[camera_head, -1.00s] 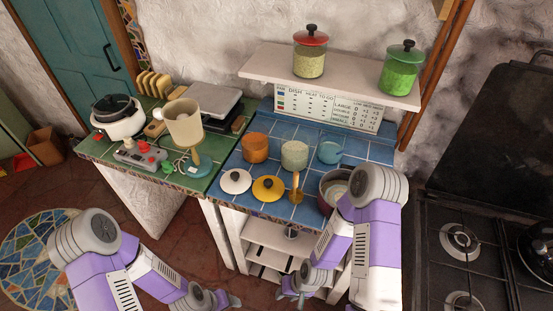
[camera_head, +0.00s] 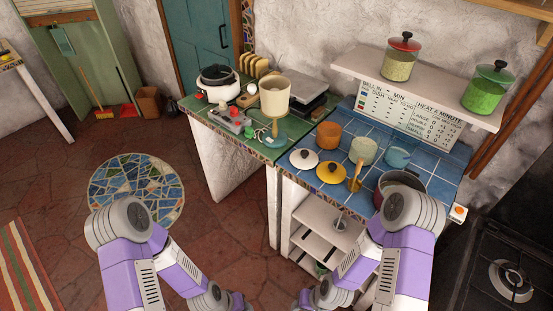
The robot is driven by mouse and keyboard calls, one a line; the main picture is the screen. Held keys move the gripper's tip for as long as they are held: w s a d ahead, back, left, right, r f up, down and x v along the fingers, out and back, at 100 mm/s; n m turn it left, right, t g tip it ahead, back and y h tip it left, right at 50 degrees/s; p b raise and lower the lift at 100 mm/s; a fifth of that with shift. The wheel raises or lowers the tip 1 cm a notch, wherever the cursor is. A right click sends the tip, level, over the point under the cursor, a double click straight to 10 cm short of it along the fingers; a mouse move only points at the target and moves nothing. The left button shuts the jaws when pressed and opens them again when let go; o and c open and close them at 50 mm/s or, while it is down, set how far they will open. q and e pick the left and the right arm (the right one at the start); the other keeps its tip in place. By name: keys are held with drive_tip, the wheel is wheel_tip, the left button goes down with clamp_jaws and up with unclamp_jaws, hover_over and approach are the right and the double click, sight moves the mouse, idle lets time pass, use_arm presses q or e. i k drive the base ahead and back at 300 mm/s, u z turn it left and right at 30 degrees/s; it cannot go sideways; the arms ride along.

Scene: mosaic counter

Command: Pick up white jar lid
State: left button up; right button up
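The white jar lid (camera_head: 304,159) with a dark knob lies on the blue tiled counter (camera_head: 400,182), near its front left corner. A yellow lid (camera_head: 331,173) lies just right of it. My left gripper (camera_head: 240,303) is low at the bottom edge of the view, in front of the counter and well away from the lid. My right gripper (camera_head: 312,298) is also low, below the counter top by the shelves. Both are small and partly cut off or hidden by my arms, so their finger opening is unclear.
An orange jar (camera_head: 328,136), a cream jar (camera_head: 363,150), a blue pot (camera_head: 397,157) and a dark red pot (camera_head: 401,181) stand behind and right of the lids. Open floor lies front left.

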sight(303, 158)
drive_tip(key=u, duration=0.95)
drive_tip(key=i, duration=1.1)
drive_tip(key=z, duration=2.55)
